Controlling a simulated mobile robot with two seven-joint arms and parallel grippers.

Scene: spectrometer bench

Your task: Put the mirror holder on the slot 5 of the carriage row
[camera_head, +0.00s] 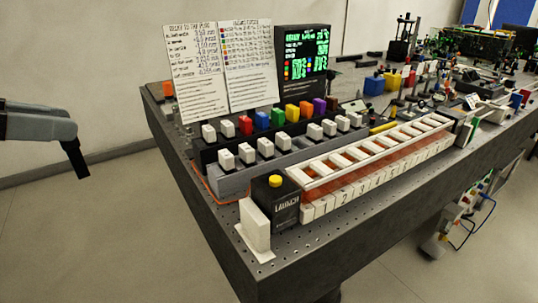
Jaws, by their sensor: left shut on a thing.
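The carriage row (313,183) is a long white frame of open cells along the bench's front edge, with numbered white blocks along its front. The digits are small; slot 5 seems to lie near the middle. My left gripper (77,162) is at the far left, off the bench and well away from the row. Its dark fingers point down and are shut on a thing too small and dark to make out. I cannot tell which item is the mirror holder. White-topped holders (247,153) stand in rows behind the carriage row. My right gripper is not in view.
A black LAUNCH box (286,211) with a yellow button and a white upright block (254,226) stand at the row's left end. Coloured blocks (292,112), two text sheets (197,80) and a screen (305,52) stand behind. The right end is crowded with equipment.

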